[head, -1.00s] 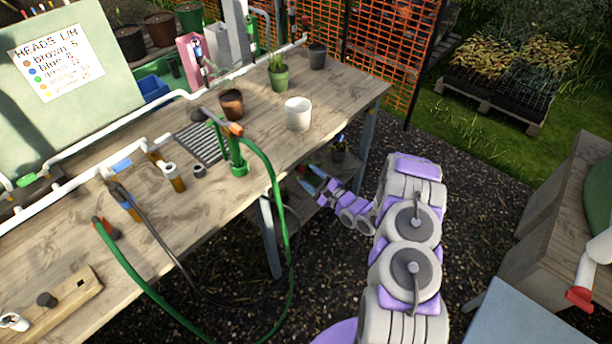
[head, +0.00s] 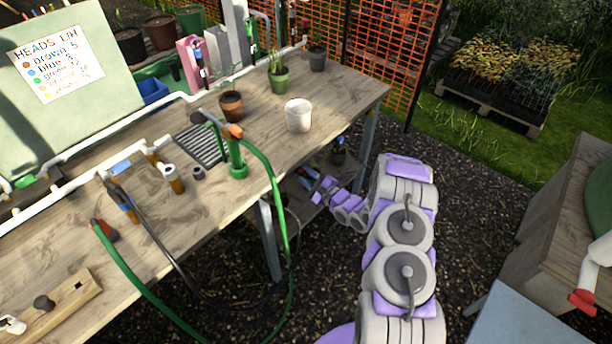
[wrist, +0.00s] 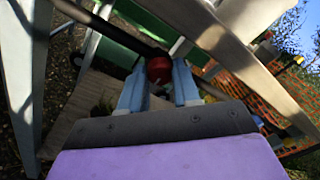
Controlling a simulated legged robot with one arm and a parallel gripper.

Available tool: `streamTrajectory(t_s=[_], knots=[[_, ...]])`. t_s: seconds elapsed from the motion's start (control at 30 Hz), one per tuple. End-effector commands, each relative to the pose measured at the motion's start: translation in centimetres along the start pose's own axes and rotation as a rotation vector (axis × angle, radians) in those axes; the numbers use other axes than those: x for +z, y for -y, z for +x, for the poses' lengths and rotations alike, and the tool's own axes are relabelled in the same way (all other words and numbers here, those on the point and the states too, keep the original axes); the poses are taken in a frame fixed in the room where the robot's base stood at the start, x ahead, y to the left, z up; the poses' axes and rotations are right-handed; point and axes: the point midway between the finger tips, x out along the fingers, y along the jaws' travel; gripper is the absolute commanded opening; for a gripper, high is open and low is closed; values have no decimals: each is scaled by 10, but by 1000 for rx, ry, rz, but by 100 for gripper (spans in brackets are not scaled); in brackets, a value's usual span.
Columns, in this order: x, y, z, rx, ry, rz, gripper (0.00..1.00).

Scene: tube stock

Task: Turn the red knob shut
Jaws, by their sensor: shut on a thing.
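The red knob (wrist: 159,70) shows in the wrist view, round and dark red, right between the blue fingers of my gripper (wrist: 159,88). The fingers are closed on its two sides. A dark pipe runs beside the knob towards the upper left. In the head view my gripper (head: 308,177) is under the workbench, and a small bit of red shows at its fingertips. The knob's far side is hidden, and I cannot tell how far it is turned.
The wooden workbench (head: 340,93) stands above my gripper, with a leg (head: 269,240) to its left. A lower shelf (head: 296,205) lies below. A green hose (head: 284,225) and a black hose hang near the bench front. A plant pot (head: 339,156) stands under the bench.

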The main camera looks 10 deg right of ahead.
Motion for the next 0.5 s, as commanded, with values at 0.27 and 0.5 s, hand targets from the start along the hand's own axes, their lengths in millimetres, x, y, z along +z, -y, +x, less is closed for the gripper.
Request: streamTrajectory(t_s=[0.27, 0.5], knots=[[0, -1, 0, 1, 0, -1, 1], [0, -1, 0, 1, 1, -47, 1]])
